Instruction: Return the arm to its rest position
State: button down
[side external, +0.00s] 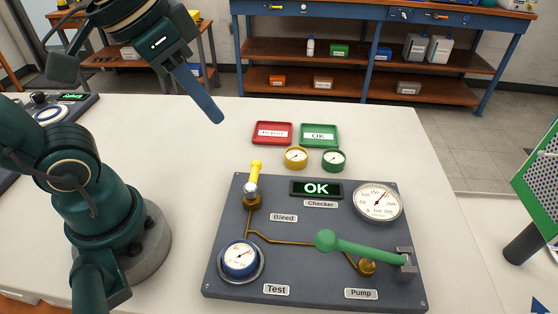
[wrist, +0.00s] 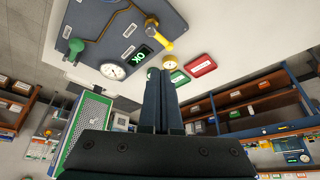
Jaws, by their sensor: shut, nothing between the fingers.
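My gripper (side external: 214,116) is shut and empty, raised above the white table (side external: 430,140) to the left of the red tray. Its closed fingers also show in the wrist view (wrist: 157,80). The grey testbench panel (side external: 300,215) lies on the table, away from my gripper. It carries a blue-rimmed Test gauge (side external: 240,259), a yellow Bleed handle (side external: 254,178), a green Pump lever (side external: 360,250), a large dial (side external: 377,202) and a Checker display (side external: 316,188) reading OK.
A red tray (side external: 272,133) and a green OK tray (side external: 320,135) lie behind the panel. A yellow gauge (side external: 295,157) and a green gauge (side external: 334,160) stand in front of them. A green-framed board (side external: 540,180) stands at right.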

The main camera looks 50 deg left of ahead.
jog(key=shift+n+t, duration=0.4)
jog(key=shift+n, duration=0.2)
jog(key=f, duration=0.1)
jog(key=s+f, duration=0.1)
jog(key=f, duration=0.1)
jog(key=a+f, duration=0.1)
jog(key=shift+s+f, duration=0.15)
jog(key=shift+f, duration=0.15)
